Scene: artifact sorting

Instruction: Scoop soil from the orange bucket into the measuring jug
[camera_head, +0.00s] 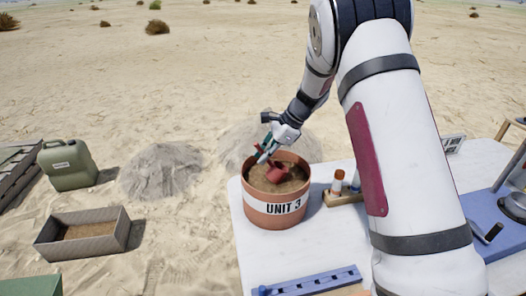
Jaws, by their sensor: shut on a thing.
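The orange bucket (276,222), labelled UNIT 3, stands upright on the white table with brown soil (262,180) inside. My gripper (268,148) is above the bucket's back rim, shut on a scoop (276,172) with a red bowl. The scoop tilts down into the bucket, and its bowl is at or in the soil. I cannot tell how much soil it holds. I cannot make out the measuring jug; my arm covers part of the table.
A small wooden rack with bottles (338,183) stands just right of the bucket. A blue slotted bar (312,281) lies at the table's front. A blue mat (480,225) with equipment is at right. A grey tray (62,248) and green can (68,165) stand on sand at left.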

